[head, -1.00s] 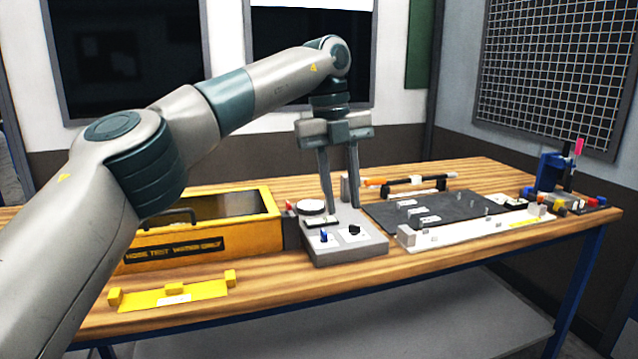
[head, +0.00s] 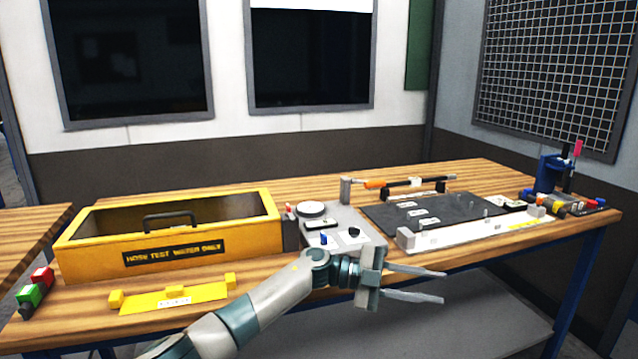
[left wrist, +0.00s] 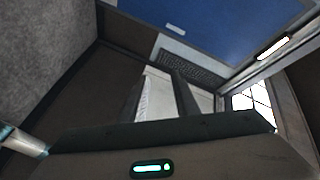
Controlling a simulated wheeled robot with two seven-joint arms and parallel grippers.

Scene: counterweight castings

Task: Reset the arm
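My left arm reaches in from the bottom of the head view, low at the front of the workbench (head: 330,285). My left gripper (head: 442,285) points to the right, just beyond the bench's front edge in the picture. Its two fingers are apart with nothing between them. The left wrist view also shows the spread, empty fingers (left wrist: 162,85). My right gripper is in neither view.
The grey test unit (head: 365,240) stands behind my left wrist. A yellow lidded box (head: 80,250) and a yellow bracket plate (head: 200,292) are left of it. A dark mat (head: 450,212) and white fixture strip (head: 470,234) lie right. Open space is in front of the bench.

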